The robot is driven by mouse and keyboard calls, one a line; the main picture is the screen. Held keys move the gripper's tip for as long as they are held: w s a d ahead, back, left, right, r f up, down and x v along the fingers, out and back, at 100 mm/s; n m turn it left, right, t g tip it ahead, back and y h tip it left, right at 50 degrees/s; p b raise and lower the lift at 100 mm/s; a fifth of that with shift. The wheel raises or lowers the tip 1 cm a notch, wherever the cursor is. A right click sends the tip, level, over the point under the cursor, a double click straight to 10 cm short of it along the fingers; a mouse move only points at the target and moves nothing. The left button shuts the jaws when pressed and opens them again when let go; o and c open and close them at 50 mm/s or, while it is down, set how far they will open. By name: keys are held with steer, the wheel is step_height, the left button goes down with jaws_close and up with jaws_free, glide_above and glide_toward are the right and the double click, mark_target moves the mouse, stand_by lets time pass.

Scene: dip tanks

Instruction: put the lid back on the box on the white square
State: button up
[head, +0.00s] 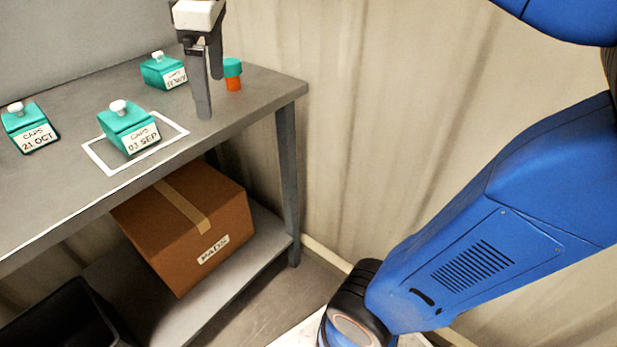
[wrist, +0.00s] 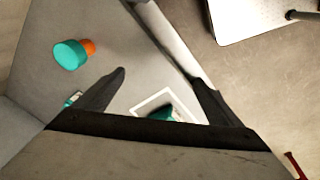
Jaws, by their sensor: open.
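A teal box (head: 128,128) labelled "CAPS 03 SEP" sits inside the white square outline (head: 97,158) on the grey table. A teal top with a white knob (head: 118,107) is on this box; I see no separate loose lid. My gripper (head: 209,95) is open and empty, pointing down above the table, right of and behind the square. In the wrist view, the fingers (wrist: 161,79) are spread apart. The white square (wrist: 153,98) also shows there, with the teal box (wrist: 163,113) partly hidden by my gripper.
Two more teal boxes with white knobs stand on the table, "21 OCT" (head: 30,128) at left and one (head: 163,71) at the back. An orange jar with teal cap (head: 232,72) is just right of my gripper. A cardboard carton (head: 190,225) sits on the lower shelf.

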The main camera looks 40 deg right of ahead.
steer(key=s+d+f+m+t, duration=0.1)
steer(key=s+d+f+m, duration=0.2)
steer(key=f, duration=0.4)
steer(key=s+d+f+m+t, duration=0.1)
steer(key=s+d+f+m, duration=0.3)
steer(key=s+f, duration=0.2)
steer(key=s+d+f+m, duration=0.4)
steer(key=s+f, duration=0.1)
steer(key=f, duration=0.3)
steer(key=shift+d+f+m+t+h, duration=0.25)
steer(key=shift+f+m+t+h, duration=0.05)
steer(key=shift+f+t, duration=0.1)
steer(key=shift+r, duration=0.1)
